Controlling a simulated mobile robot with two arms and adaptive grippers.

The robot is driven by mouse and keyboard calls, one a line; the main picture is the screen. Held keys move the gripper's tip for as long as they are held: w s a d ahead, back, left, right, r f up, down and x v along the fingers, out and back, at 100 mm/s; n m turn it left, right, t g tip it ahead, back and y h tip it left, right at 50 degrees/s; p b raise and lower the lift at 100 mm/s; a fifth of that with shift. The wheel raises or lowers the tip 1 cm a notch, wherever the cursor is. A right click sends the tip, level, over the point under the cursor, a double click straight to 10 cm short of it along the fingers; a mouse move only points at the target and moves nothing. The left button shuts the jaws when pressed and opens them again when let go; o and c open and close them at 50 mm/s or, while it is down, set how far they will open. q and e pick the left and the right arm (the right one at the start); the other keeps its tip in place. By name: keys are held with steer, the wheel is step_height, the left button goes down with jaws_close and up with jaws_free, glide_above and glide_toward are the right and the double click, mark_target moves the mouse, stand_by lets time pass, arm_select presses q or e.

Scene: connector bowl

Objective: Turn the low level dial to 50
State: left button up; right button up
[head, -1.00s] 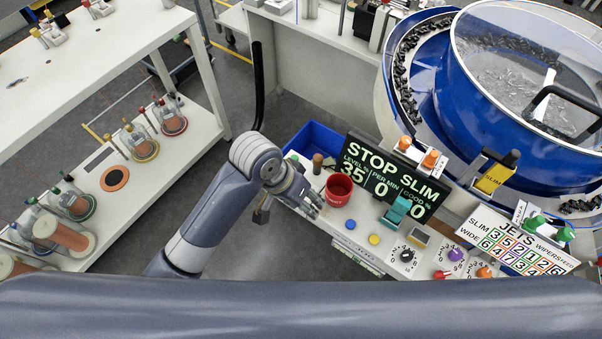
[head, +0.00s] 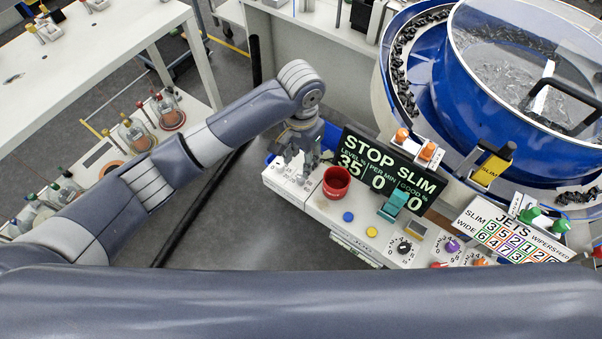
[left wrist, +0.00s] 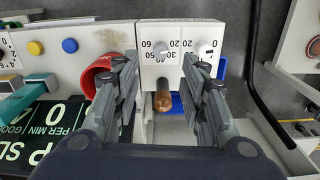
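My left gripper (head: 298,168) hangs over the left end of the white control panel (head: 325,210). In the left wrist view the left gripper (left wrist: 160,85) is open, its fingers apart with nothing held. Between and beyond the fingertips lies a white plate with two small pale dials. One dial (left wrist: 161,50) has numbers from 20 to 60 around it; the other (left wrist: 206,47) is partly hidden by a finger. I cannot read which is the low level dial or its exact setting. The display (head: 385,175) reads STOP SLIM, level 35. My right gripper is not in view.
A red cup (head: 337,183) stands close beside the left gripper. A brown rounded peg (left wrist: 162,101) shows between the fingers, by a blue bin (left wrist: 176,104). Blue (head: 348,216) and yellow (head: 371,231) buttons, a black dial (head: 404,247) and the blue bowl feeder (head: 480,110) lie to the right.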

mark_target(301, 177)
arm_select(q)
step_height(301, 177, down, 9)
steer(key=shift+r+p, duration=0.1)
steer(key=shift+p, duration=0.65)
jaws_close()
